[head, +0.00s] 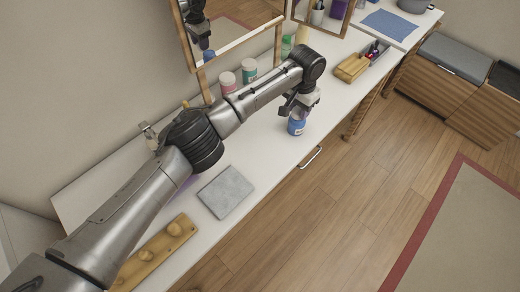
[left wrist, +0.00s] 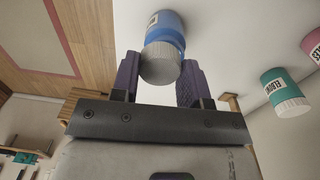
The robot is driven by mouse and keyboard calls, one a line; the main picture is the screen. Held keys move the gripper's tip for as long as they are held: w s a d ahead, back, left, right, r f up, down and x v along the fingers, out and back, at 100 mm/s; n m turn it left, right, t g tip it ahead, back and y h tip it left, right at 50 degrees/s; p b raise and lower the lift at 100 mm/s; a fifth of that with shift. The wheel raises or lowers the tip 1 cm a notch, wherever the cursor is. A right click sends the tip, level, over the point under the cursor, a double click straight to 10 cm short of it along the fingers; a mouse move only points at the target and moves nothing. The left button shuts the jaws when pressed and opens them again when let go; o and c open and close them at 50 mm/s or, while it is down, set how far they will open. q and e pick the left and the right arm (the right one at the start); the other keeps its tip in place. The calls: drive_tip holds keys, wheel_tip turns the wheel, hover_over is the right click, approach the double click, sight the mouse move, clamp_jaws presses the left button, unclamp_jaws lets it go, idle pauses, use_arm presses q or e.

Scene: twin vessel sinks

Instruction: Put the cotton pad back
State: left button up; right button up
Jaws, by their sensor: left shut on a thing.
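A blue jar (head: 296,126) with a pale label stands near the front edge of the white counter. In the left wrist view the blue jar (left wrist: 166,27) shows its round pale grey lid (left wrist: 160,63) between the purple fingers. My left gripper (head: 299,108) reaches down over the jar from above and is shut on its lid end. I cannot make out a cotton pad in either view; the inside of the jar is hidden. My right gripper is in neither view.
Pink-red (head: 227,82) and teal (head: 249,70) jars stand by the wall behind my arm. A grey square slab (head: 226,192) and a wooden board with knobs (head: 157,252) lie nearer. A mirror (head: 235,25) stands behind.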

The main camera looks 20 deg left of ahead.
use_arm(q)
drive_tip(key=shift+w+a, duration=0.15)
drive_tip(key=shift+a, duration=0.2)
drive_tip(key=shift+a+f+b, duration=0.15)
drive_tip(key=shift+a+b, duration=0.15)
drive_tip(key=b, duration=0.2)
hover_over(260, 143)
wheel_tip(260, 143, down, 6)
drive_tip(key=shift+f, duration=0.25)
drive_tip(key=shift+f+b, duration=1.05)
drive_tip(key=shift+f, duration=1)
drive_tip(key=o, duration=0.8)
drive_tip(key=shift+o, duration=0.2)
